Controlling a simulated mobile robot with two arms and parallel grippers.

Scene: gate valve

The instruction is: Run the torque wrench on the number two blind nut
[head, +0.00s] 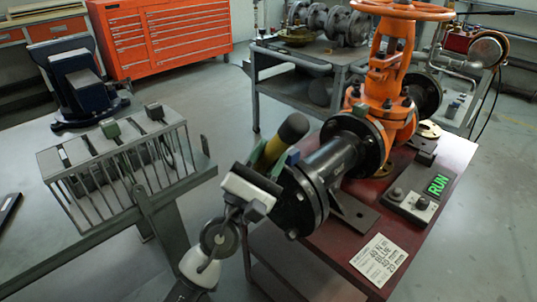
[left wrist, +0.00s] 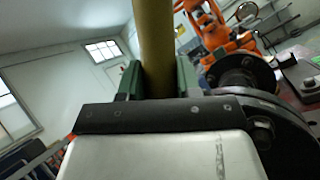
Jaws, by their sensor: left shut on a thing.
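The torque wrench (head: 275,148) has a yellow shaft and a black grip end. My left gripper (head: 262,172) is shut on it, beside the black blind flange (head: 302,204) at the near end of the pipe. In the left wrist view the yellow shaft (left wrist: 154,45) stands between the two green fingers. The flange rim (left wrist: 285,125) and a bolt with its nut (left wrist: 262,131) show at the right there. The wrench's working end is hidden, so I cannot tell whether it sits on a nut. My right gripper is not in view.
The orange gate valve (head: 388,90) stands on a dark red bench (head: 340,270). A control box with a green RUN display (head: 437,186) and a placard (head: 378,260) lie on the bench. A slotted tool rack (head: 85,165) is at the left.

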